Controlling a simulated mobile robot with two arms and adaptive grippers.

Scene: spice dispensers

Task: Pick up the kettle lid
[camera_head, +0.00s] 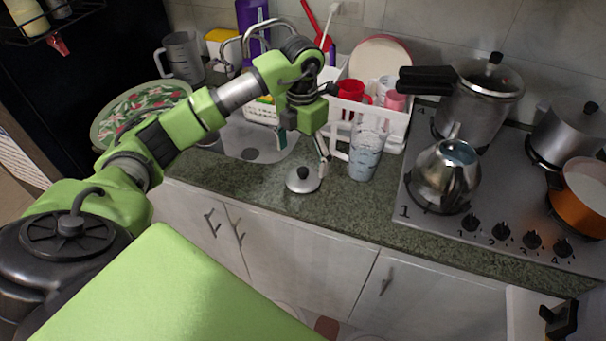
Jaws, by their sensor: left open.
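The kettle lid (303,181) is a small silver disc with a black knob. It lies on the dark green counter near its front edge, in front of the sink. My left gripper (304,154) is open, its fingers pointing down, just above and behind the lid in the picture. Nothing shows between its fingers, and I see no contact with the lid. The silver kettle (446,182) stands on the front left burner of the stove with its top opening uncovered. My right gripper is not in view.
A clear measuring cup (364,158) stands close to the right of my left gripper. Behind is a white dish rack (397,128) with red cups. A pressure cooker (476,104), a pot (570,133) and an orange pan (578,205) occupy the stove.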

